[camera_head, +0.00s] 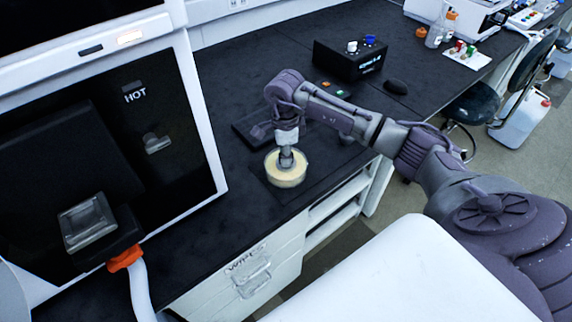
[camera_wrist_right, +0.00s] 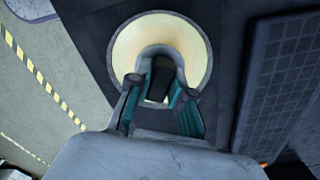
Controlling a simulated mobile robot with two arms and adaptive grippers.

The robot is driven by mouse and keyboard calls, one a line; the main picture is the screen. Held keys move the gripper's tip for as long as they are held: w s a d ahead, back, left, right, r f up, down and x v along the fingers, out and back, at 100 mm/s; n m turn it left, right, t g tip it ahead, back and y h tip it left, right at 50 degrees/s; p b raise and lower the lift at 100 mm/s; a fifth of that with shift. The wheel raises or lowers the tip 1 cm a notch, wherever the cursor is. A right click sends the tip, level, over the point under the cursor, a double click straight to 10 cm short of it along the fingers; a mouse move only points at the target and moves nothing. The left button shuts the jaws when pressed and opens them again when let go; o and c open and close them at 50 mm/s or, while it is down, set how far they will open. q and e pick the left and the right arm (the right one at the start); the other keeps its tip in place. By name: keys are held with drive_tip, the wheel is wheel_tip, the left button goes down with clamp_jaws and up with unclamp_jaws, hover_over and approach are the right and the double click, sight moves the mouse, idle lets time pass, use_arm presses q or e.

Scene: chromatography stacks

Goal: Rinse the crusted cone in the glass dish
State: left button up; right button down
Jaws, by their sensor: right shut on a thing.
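The glass dish (camera_head: 287,179) stands on the dark bench and holds pale yellow liquid. It also shows from above in the right wrist view (camera_wrist_right: 128,45). My right gripper (camera_head: 287,155) points down into the dish's opening. In the right wrist view its fingers (camera_wrist_right: 158,95) are closed on a dark grey piece (camera_wrist_right: 162,70), which I take to be the cone. Its tip and any crust are hidden or too small to make out. I cannot tell how deep it sits in the liquid. My left gripper is not in view.
A black box with knobs (camera_head: 348,60) and a mouse (camera_head: 395,86) are farther back. The bench's front edge is close to the dish.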

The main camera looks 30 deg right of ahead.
drive_tip(key=shift+r+p, duration=3)
drive_tip(key=shift+r, duration=2)
